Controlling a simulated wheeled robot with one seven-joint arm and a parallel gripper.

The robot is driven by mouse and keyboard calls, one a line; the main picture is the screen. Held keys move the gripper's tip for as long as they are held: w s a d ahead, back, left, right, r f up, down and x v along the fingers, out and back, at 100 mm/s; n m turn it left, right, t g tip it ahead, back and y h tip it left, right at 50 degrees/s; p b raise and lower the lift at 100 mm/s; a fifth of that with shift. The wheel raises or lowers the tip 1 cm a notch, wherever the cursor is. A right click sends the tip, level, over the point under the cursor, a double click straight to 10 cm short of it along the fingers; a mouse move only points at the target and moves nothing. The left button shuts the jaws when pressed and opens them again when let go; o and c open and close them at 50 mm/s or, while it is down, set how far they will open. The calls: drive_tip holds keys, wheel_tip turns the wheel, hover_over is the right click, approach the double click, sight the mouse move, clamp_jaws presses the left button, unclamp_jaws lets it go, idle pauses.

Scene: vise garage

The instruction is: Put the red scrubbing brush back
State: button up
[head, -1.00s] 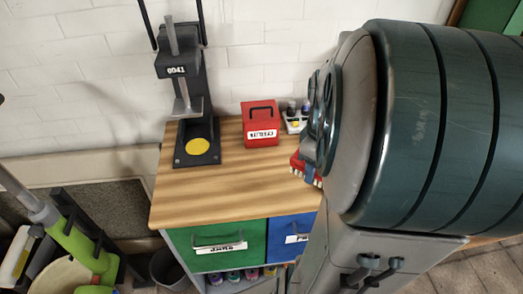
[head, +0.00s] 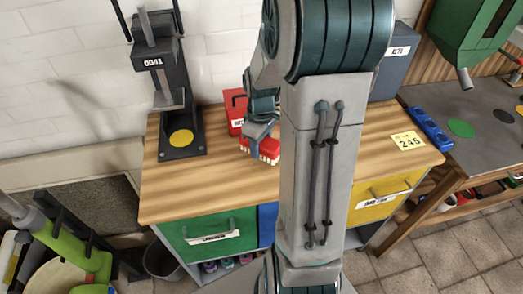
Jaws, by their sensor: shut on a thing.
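The red scrubbing brush (head: 261,149) has a red body and pale bristles along its lower edge. My gripper (head: 258,130) is shut on it from above, and the brush is at or just above the wooden workbench top (head: 205,185). I cannot tell whether the bristles touch the wood. My arm hides the bench to the right of the brush and part of the gripper.
A red box (head: 235,110) stands behind the brush. A dark press marked 0041 (head: 165,90) stands at the left. A grey KEYS box (head: 395,65) and a yellow 246 note (head: 407,141) are right of my arm. The bench's left front is clear.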

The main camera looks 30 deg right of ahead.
sight(261, 152)
drive_tip(key=shift+f, duration=1.95)
drive_tip(key=o, duration=0.9)
drive_tip(key=shift+o, duration=0.2)
drive_tip(key=shift+r, duration=0.1)
wheel_tip(261, 152, up, 12)
drive_tip(key=shift+f, duration=0.25)
drive_tip(key=shift+s+a+r, duration=0.15)
drive_tip(key=shift+r, duration=0.15)
drive_tip(key=s+a+r+m+t, duration=0.3)
drive_tip(key=s+a+r+m, duration=0.1)
drive_tip(key=s+a, duration=0.7)
drive_tip(key=shift+s+a+m, duration=0.3)
drive_tip(key=shift+s+m, duration=0.4)
drive_tip(key=shift+m, duration=0.2)
